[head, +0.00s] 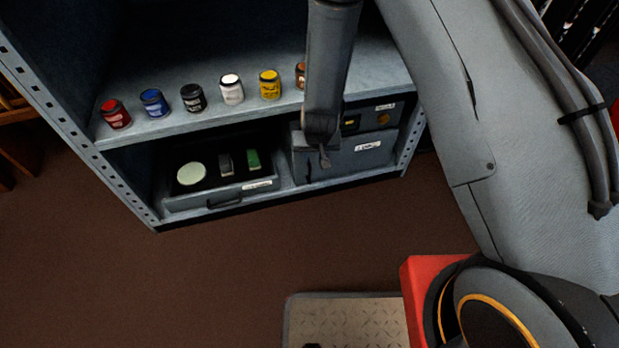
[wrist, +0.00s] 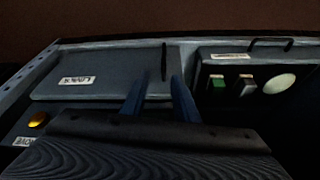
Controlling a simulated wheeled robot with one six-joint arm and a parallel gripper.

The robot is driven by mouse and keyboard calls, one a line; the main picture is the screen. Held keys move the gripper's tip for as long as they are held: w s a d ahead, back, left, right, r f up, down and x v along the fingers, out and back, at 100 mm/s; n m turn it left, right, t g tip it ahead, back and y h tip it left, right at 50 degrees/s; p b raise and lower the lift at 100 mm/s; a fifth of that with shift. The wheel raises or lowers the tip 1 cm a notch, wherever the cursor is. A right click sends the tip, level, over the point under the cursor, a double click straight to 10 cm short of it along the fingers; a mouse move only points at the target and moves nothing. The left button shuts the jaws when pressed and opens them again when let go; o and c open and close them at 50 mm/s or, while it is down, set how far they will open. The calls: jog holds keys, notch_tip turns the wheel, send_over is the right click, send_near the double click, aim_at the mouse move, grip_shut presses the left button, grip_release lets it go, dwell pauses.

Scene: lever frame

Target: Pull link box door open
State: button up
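The link box (head: 345,165) is a grey box on the lower right shelf, with a white label on its front. In the wrist view its door (wrist: 100,82) is a flat grey panel with the label upside down, and it looks closed. A thin dark upright handle (wrist: 164,62) stands near the door's right edge. My gripper (wrist: 158,80) is open, with two blue fingers reaching toward the door. The handle appears between the fingertips; whether they touch it or stop short I cannot tell.
A drawer (head: 224,195) with a round pale disc and small blocks sits left of the box. Several paint jars (head: 232,89) line the shelf above. A yellow button (wrist: 37,120) is on a panel beside the door.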

jog(key=b, duration=0.2)
send_over(310, 170)
jog(key=s, duration=0.2)
notch_tip(310, 170, down, 6)
jog(key=b+x, duration=0.2)
jog(key=x, duration=0.5)
jog(key=shift+d, duration=0.15)
grip_shut()
